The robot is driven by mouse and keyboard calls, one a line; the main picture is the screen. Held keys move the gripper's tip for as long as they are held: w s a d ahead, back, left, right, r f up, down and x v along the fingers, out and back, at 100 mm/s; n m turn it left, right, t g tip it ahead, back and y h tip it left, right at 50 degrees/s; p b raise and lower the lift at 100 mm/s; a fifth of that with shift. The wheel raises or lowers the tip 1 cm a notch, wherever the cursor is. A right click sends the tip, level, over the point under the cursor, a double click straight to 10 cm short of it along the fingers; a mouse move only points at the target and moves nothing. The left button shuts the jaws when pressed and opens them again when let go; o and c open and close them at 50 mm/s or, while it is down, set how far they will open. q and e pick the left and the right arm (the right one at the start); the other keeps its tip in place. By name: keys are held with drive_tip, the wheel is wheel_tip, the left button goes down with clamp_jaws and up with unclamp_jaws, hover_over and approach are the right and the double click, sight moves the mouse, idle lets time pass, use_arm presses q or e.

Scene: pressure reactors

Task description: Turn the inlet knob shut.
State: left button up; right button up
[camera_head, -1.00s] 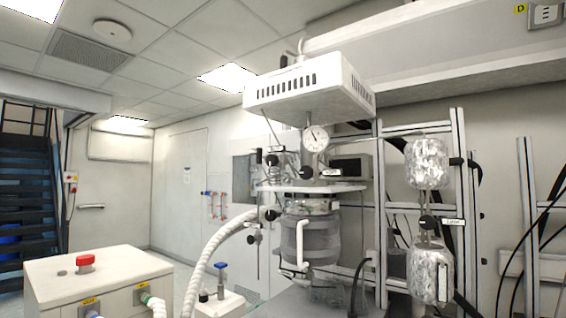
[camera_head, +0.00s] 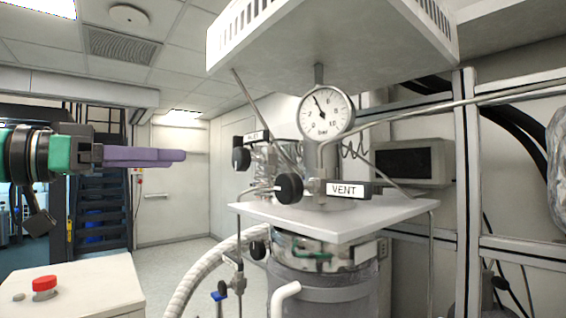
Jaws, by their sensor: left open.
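A second black knob, the vent knob (camera_head: 289,188), sits lower and nearer, by a label reading "VENT". My left gripper (camera_head: 180,156), with purple fingers, reaches in from the left at about the inlet knob's height in the picture. It is open and empty, with a gap between it and the knob. Its fingers overlap in this view. My right gripper is not in view.
A pressure gauge (camera_head: 326,114) stands above a white plate (camera_head: 330,219) on the reactor. A white box-like hood (camera_head: 335,45) hangs overhead. A white hose (camera_head: 206,270) curves below. A cabinet with a red button (camera_head: 45,283) stands at lower left.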

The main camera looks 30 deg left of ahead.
sight(236, 158)
use_arm(q)
drive_tip(key=p+x, duration=0.2)
drive_tip(key=x, duration=0.2)
drive_tip(key=p+x, duration=0.2)
drive_tip(key=x, duration=0.2)
drive_tip(key=d+p+x, duration=0.1)
drive_tip(key=x, duration=0.4)
drive_tip(key=shift+s+a+r+p, duration=0.1)
drive_tip(key=shift+s+r+p, duration=0.1)
drive_tip(key=shift+p, duration=0.2)
drive_tip(key=shift+s+a, duration=0.1)
drive_tip(key=shift+s, duration=0.1)
drive_tip(key=shift+c, duration=1.2)
drive_tip(key=shift+w, duration=0.1)
clamp_jaws()
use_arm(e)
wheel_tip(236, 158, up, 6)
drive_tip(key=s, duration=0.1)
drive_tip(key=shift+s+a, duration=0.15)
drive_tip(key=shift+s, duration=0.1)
